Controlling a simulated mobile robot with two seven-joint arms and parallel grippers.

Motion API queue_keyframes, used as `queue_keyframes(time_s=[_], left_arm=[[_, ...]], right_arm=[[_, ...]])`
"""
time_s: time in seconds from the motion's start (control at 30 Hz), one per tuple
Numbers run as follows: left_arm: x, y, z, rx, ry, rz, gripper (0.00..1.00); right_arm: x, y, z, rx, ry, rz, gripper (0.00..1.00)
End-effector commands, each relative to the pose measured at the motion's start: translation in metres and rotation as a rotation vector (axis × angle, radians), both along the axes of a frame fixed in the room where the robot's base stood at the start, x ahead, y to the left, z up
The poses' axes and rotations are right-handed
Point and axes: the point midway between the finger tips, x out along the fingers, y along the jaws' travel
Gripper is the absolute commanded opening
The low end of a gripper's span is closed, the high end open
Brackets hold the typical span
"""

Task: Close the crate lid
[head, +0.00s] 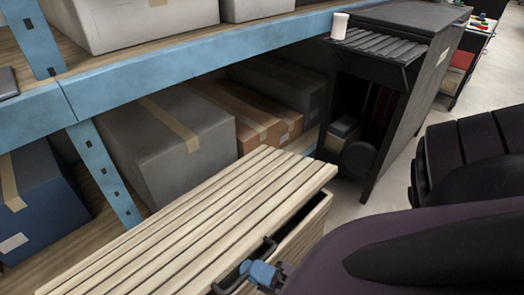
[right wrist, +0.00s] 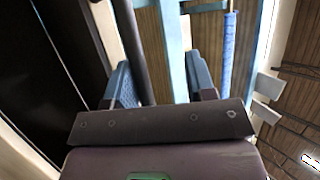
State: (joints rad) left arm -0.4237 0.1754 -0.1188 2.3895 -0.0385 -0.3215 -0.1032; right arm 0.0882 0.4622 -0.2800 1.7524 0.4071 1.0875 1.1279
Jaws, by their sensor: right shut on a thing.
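The crate (head: 308,232) is pale wood and stands at the bottom centre of the head view. Its slatted lid (head: 200,215) is tilted, with a dark gap between the lid's edge and the crate wall at the right. A dark bar handle (head: 268,246) sits at the lid's near edge. My right gripper (head: 262,275), with blue fingers, is at this handle and shut on it. In the right wrist view the dark handle bar (right wrist: 131,50) runs between the blue fingers of the gripper (right wrist: 160,85). My left gripper is not in view.
A blue-framed shelf (head: 200,65) with grey and brown boxes (head: 165,145) runs behind the crate. A dark cabinet (head: 410,110) with a white cup (head: 339,26) on top stands beyond it. Pale floor (head: 350,205) is clear between the crate and the cabinet.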

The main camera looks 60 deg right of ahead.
Motion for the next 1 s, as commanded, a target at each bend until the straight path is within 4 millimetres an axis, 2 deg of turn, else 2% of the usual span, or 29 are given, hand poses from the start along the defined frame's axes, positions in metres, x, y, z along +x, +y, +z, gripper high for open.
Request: queue_keyframes(time_s=[0.03, 0.1, 0.23, 0.4, 0.83, 1.0], left_arm=[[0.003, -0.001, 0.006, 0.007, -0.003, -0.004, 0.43], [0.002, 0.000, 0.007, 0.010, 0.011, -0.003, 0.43], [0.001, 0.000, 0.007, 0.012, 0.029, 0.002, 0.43], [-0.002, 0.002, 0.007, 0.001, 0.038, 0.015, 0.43], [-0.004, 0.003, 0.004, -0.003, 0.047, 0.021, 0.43], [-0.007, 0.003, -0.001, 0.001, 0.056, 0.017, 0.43]], right_arm=[[-0.001, 0.001, 0.017, 0.001, -0.015, 0.003, 0.39], [-0.001, 0.001, 0.030, 0.002, -0.013, 0.003, 0.39], [-0.002, 0.002, 0.049, 0.003, -0.011, 0.003, 0.39], [-0.003, 0.002, 0.064, 0.003, -0.008, 0.004, 0.39], [-0.003, 0.002, 0.066, 0.001, 0.000, 0.002, 0.39], [-0.008, 0.000, 0.059, 0.001, 0.005, 0.002, 0.39]])
